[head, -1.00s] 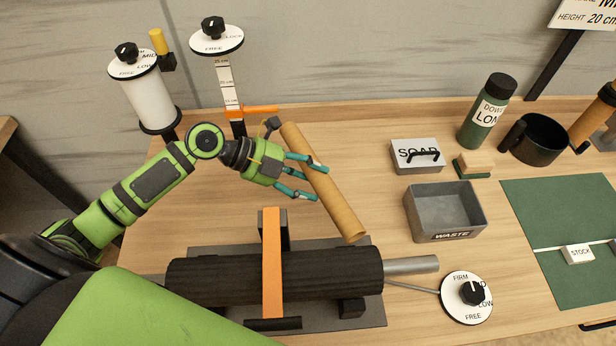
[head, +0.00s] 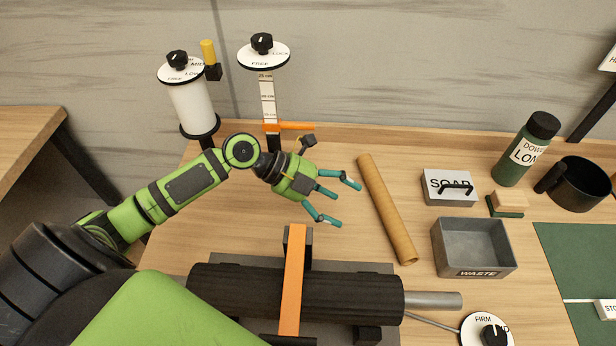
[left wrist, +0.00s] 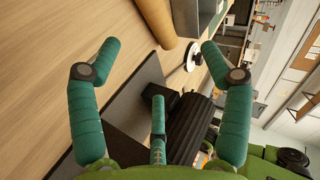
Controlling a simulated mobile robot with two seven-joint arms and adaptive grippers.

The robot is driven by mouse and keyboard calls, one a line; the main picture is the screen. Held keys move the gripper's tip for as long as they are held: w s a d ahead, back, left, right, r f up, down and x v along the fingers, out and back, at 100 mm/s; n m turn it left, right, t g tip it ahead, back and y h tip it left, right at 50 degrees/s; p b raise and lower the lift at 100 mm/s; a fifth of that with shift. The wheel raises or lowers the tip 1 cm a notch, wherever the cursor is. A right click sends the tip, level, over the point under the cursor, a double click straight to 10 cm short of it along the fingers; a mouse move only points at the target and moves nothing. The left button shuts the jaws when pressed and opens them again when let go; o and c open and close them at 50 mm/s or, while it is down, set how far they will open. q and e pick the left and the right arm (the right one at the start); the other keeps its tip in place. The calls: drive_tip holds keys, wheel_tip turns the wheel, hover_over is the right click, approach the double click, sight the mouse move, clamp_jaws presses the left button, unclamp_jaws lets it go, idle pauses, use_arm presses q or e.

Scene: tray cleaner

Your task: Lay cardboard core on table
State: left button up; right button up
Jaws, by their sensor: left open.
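The cardboard core (head: 387,208), a long brown tube, lies on the wooden table (head: 345,240) to the right of my left gripper. Its near end points toward the black roller and it slants up to the left. My left gripper (head: 336,201) is open and empty, with a gap between its teal fingers and the core. In the left wrist view the open fingers (left wrist: 160,75) frame bare table and the roller, and part of the core (left wrist: 157,20) shows beyond them at the top. My right gripper is not in view.
A black roller (head: 240,290) with an orange strap (head: 293,280) lies on a dark base in front. Two dial-topped posts stand behind my gripper.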

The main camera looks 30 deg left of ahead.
use_arm(q)
drive_tip(key=b+v, duration=0.3)
drive_tip(key=v, duration=0.9)
drive_tip(key=shift+r, duration=0.2)
